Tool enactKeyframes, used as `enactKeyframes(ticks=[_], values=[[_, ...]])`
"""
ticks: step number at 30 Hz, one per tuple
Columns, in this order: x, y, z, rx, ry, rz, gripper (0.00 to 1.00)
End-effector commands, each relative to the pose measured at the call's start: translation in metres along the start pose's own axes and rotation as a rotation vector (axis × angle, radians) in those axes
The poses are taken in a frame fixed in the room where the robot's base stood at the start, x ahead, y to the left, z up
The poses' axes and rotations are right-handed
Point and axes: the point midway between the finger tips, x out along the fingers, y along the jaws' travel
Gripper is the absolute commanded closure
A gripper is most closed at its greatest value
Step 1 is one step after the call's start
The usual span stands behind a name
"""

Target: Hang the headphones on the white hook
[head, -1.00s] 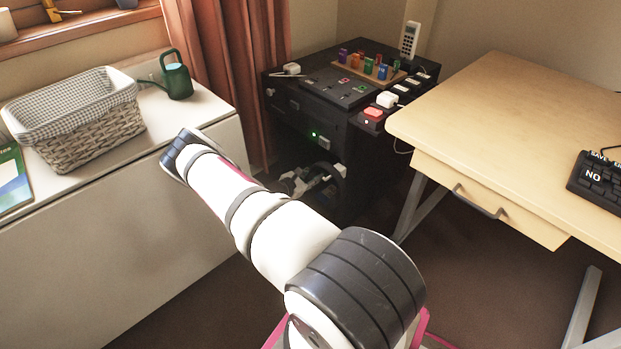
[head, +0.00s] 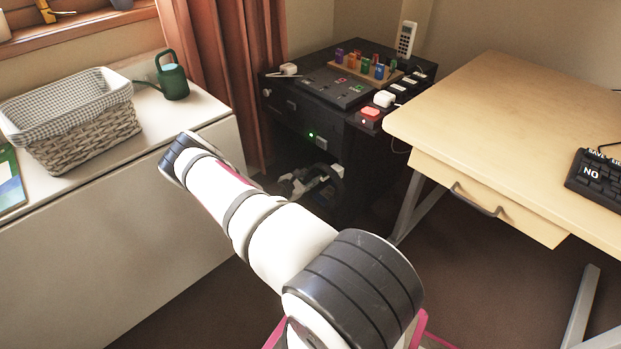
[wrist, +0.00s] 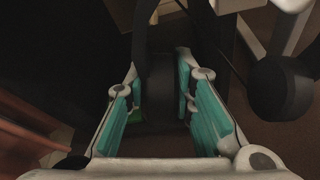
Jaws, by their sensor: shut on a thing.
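The headphones are dark. In the wrist view, a black cup (wrist: 160,85) sits between the two teal-padded fingers of my gripper (wrist: 162,92), which is shut on it. A second dark round cup (wrist: 281,88) shows to the right. In the head view my gripper (head: 312,182) is low in front of the black cabinet, partly behind my own arm, and a dark curved part of the headphones (head: 337,184) shows beside it. A small white piece (head: 321,143) on the cabinet's front, above my gripper, may be the white hook; its shape is too small to tell.
The black cabinet (head: 300,108) carries coloured blocks, a white plug and a red button. A wooden desk (head: 470,105) with a drawer stands at the right. A white sideboard (head: 130,215) with a basket (head: 85,140) and a green watering can (head: 173,80) stands at the left.

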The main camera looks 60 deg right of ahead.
Motion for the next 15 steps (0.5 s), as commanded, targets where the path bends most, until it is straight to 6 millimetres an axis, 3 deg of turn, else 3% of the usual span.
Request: enactKeyframes(ticks=[15], values=[[0.005,-0.004,-0.013,0.000,-0.001,0.001,1.00]])
